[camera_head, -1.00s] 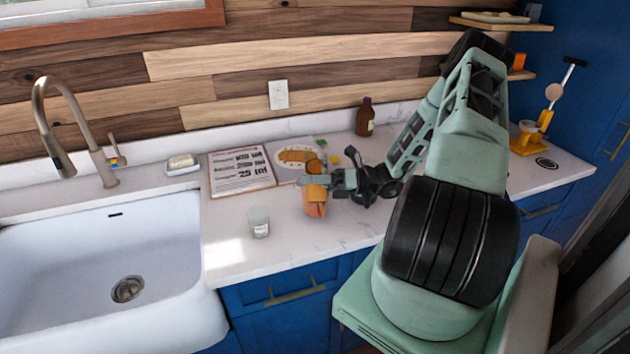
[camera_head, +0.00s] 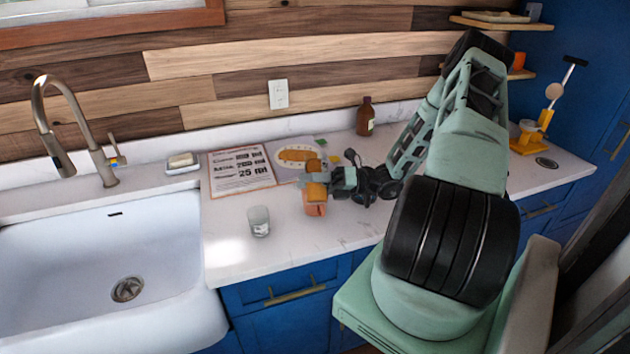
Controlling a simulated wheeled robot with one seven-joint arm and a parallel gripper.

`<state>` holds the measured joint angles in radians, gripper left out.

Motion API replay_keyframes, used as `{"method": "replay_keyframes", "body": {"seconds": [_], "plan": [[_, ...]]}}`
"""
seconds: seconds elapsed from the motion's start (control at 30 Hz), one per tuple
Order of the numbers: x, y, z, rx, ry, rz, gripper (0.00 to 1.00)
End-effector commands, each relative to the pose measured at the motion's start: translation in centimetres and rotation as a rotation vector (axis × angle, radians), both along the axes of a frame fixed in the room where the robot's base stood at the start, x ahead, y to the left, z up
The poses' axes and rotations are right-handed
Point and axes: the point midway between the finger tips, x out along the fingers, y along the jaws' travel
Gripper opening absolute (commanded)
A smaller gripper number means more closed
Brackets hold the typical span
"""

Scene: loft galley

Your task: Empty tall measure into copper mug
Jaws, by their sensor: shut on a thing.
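The copper mug (camera_head: 316,209) stands on the white counter, left of my arm. My gripper (camera_head: 318,178) is just above it, shut on a small amber-orange vessel, which I take to be the tall measure (camera_head: 314,165). Part of the measure shows above the fingers, and its lower part sits over or at the mug's mouth. The fingers hide its middle. I cannot tell how far it is tilted, whether it touches the mug, or what is inside either one.
A clear glass (camera_head: 259,221) stands left of the mug, near the counter's front. An open book (camera_head: 240,169) lies behind. A brown bottle (camera_head: 365,117) stands at the wall. A white sink (camera_head: 110,255) is at left. A yellow stand (camera_head: 535,128) is at far right.

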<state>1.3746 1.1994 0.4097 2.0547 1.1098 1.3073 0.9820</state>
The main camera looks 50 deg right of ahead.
Motion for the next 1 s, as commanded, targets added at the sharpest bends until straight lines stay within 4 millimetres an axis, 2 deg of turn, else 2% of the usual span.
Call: {"method": "replay_keyframes", "body": {"seconds": [1.0], "plan": [[-0.1,0.13,-0.27,0.086,0.074,0.001,0.2]]}}
